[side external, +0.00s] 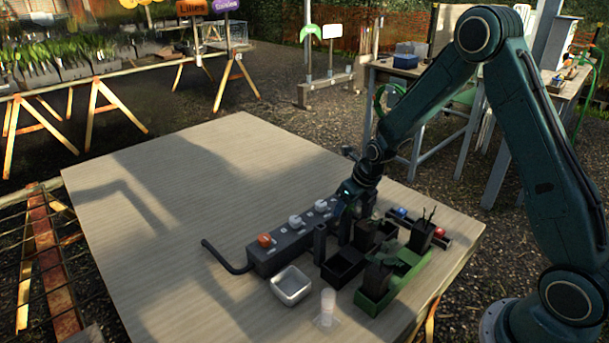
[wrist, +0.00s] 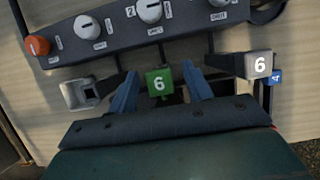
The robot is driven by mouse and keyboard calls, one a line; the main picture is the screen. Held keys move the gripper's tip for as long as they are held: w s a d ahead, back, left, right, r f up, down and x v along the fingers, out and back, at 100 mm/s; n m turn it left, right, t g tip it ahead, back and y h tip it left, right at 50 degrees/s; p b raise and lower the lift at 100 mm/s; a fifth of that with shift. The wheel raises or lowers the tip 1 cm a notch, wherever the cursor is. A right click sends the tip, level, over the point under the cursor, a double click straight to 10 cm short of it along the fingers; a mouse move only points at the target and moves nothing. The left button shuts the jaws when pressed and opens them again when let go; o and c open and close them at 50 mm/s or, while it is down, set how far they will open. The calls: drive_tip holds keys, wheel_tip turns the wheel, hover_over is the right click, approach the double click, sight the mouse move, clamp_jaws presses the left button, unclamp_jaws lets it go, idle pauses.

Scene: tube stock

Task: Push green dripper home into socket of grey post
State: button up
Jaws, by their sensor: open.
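In the wrist view the green dripper (wrist: 159,82), a green block marked 6, sits between the two blue fingers of my gripper (wrist: 161,90). My gripper is open, with a gap on each side of the block. In the side view my gripper (side external: 349,194) is low over the table, and the green dripper cannot be made out there. Upright dark grey posts (side external: 320,242) stand by the control box near my gripper. I cannot tell which is the grey post, or how deep the dripper sits.
A control box (side external: 290,240) with an orange knob (side external: 264,240) runs behind the posts. A metal tray (side external: 291,285), a clear cup (side external: 327,304) and a green-and-black planter group (side external: 373,296) stand in front. A blue block (wrist: 276,77) is at right. The table's left is clear.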

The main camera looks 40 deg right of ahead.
drive_tip(key=v, duration=1.3)
drive_tip(key=shift+s+r, duration=0.2)
drive_tip(key=shift+r, duration=0.1)
drive_tip(key=shift+r, duration=0.1)
idle(0.4)
drive_tip(key=s+a+r+n, duration=0.6)
drive_tip(key=s+r+n, duration=0.45)
drive_tip(key=n, duration=0.65)
drive_tip(key=s+a+r+n+t, duration=0.1)
drive_tip(key=s+a+r+n, duration=0.1)
drive_tip(key=s+n, duration=1.2)
drive_tip(key=shift+s+a+n, duration=0.2)
drive_tip(key=shift+a+n, duration=0.3)
drive_tip(key=shift+n, duration=2)
